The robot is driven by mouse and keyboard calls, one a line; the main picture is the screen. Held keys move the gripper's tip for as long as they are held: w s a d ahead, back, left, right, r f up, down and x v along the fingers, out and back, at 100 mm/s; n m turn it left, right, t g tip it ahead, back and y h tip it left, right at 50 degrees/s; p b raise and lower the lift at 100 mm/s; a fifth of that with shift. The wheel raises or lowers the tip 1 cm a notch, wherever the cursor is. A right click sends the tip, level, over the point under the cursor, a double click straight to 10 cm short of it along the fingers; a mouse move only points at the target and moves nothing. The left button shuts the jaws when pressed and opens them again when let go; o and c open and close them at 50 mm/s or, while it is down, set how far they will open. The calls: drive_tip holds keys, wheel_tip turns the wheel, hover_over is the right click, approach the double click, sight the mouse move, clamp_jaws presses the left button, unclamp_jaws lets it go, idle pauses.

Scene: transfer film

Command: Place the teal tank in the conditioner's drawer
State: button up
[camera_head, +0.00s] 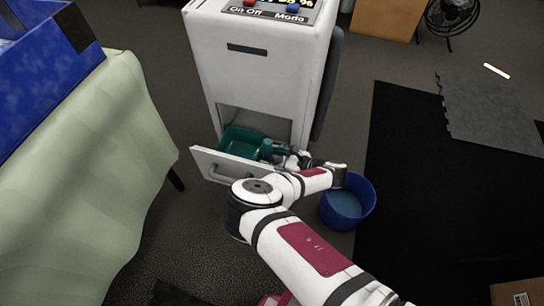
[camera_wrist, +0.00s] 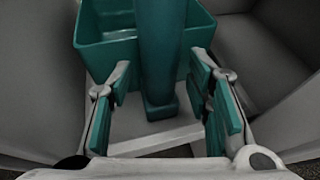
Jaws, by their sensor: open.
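The teal tank (camera_head: 238,139) sits in the pulled-out drawer (camera_head: 226,167) at the bottom of the white conditioner (camera_head: 265,75). In the wrist view the open-topped tank (camera_wrist: 97,45) lies ahead, with a thick teal bar, apparently its handle (camera_wrist: 158,40), running toward me. My gripper (camera_wrist: 162,75) is open, with one finger on each side of the bar and visible gaps between. In the head view my gripper (camera_head: 279,152) is at the drawer's right side, partly hidden by my arm. The drawer floor (camera_wrist: 155,128) shows pale below the bar.
A blue bucket (camera_head: 347,205) stands on the floor right of the drawer, close to my arm. A cloth-covered table (camera_head: 85,165) with a blue bin (camera_head: 40,75) is at left. A black mat (camera_head: 430,190) covers the right floor. A fan (camera_head: 452,14) stands behind.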

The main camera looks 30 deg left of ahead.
drive_tip(key=p+v, duration=0.4)
drive_tip(key=v, duration=0.8)
drive_tip(key=shift+r+p, duration=0.2)
drive_tip(key=shift+p, duration=0.1)
